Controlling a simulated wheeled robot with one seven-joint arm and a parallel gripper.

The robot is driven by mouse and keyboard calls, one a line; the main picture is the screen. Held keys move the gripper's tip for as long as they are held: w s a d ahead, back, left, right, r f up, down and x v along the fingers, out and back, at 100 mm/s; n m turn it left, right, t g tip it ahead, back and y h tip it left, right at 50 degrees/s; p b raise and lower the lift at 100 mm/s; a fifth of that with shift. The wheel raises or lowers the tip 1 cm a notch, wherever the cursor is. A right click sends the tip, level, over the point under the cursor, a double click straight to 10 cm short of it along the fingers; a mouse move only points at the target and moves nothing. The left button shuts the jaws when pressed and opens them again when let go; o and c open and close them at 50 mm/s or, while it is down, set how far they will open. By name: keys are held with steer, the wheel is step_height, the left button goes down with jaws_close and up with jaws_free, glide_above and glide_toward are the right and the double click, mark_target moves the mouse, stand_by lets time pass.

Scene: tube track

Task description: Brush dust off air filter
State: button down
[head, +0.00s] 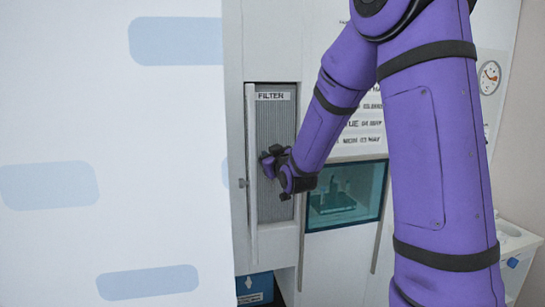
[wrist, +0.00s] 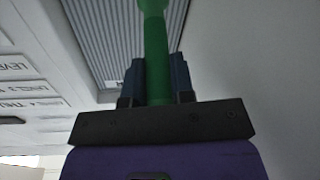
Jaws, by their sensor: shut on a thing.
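The air filter (head: 274,125) is a tall grey ridged panel under a "FILTER" label, set in a white cabinet. Its ridges also show in the wrist view (wrist: 103,35). My gripper (head: 274,160) is in front of the filter's lower half; in the head view I cannot tell whether anything touches it. In the wrist view my gripper's blue fingers (wrist: 158,80) are shut on a green handle (wrist: 155,50), likely the brush's. The handle runs up out of the picture, so bristles are not seen. No dust can be made out.
A white vertical door edge (head: 251,170) stands just left of the filter. A large white panel with blue patches (head: 110,225) fills the left. A dark teal window (head: 345,196) is right of the filter, with a blue box (head: 254,288) below. A gauge (head: 489,77) is at far right.

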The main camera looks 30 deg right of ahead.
steer(key=shift+d, duration=0.15)
steer(key=shift+s+d, duration=0.25)
steer(key=shift+d, duration=0.6)
steer(key=shift+s+d, duration=0.25)
steer(key=shift+d, duration=0.5)
steer(key=shift+a+f, duration=0.1)
steer(key=shift+f, duration=0.05)
steer(key=w+a+f, duration=0.1)
steer(key=a+f, duration=0.2)
steer(key=f, duration=0.2)
steer(key=shift+a+f, duration=0.2)
stand_by(0.8)
steer(key=shift+d, duration=0.1)
